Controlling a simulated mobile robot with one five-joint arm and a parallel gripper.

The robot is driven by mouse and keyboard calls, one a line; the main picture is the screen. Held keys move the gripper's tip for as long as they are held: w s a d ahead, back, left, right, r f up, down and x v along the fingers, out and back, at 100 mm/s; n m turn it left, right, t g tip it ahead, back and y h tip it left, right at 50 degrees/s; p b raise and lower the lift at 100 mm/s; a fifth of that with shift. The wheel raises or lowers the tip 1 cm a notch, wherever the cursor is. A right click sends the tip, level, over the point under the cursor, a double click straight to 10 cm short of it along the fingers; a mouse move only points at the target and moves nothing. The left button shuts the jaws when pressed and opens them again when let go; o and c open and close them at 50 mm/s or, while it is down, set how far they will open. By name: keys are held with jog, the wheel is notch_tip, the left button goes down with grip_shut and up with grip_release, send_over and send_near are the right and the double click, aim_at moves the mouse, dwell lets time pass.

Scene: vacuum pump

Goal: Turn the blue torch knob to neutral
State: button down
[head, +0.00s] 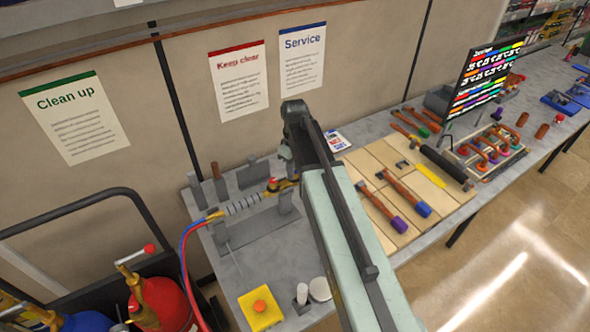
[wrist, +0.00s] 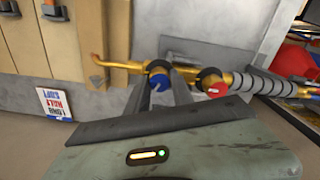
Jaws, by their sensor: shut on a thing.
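The brass torch (wrist: 120,66) lies across the wrist view, its bent tip to the left and its ribbed grey handle (wrist: 262,85) to the right. The blue torch knob (wrist: 158,80) sits on its left part, with a pale mark near its lower edge. A red knob (wrist: 214,87) is to its right. My gripper (wrist: 160,90) has its grey fingers on either side of the blue knob and is shut on it. In the head view the torch handle (head: 243,204) and red knob (head: 273,183) show left of my arm; my arm hides the blue knob and gripper.
Grey upright holders (head: 252,173) stand around the torch on the bench. Red and blue hoses (head: 187,255) run down to gas cylinders (head: 165,303) at lower left. A yellow block with an orange button (head: 260,306) sits at the front. Tools lie on wooden boards (head: 372,163) at right.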

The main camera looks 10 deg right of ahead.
jog(key=shift+n, duration=2.2)
jog(key=c, duration=1.1)
grip_release()
jog(key=shift+r, duration=0.15)
notch_tip(320, 180, up, 8)
jog(key=p, duration=0.8)
jog(key=shift+f, duration=0.25)
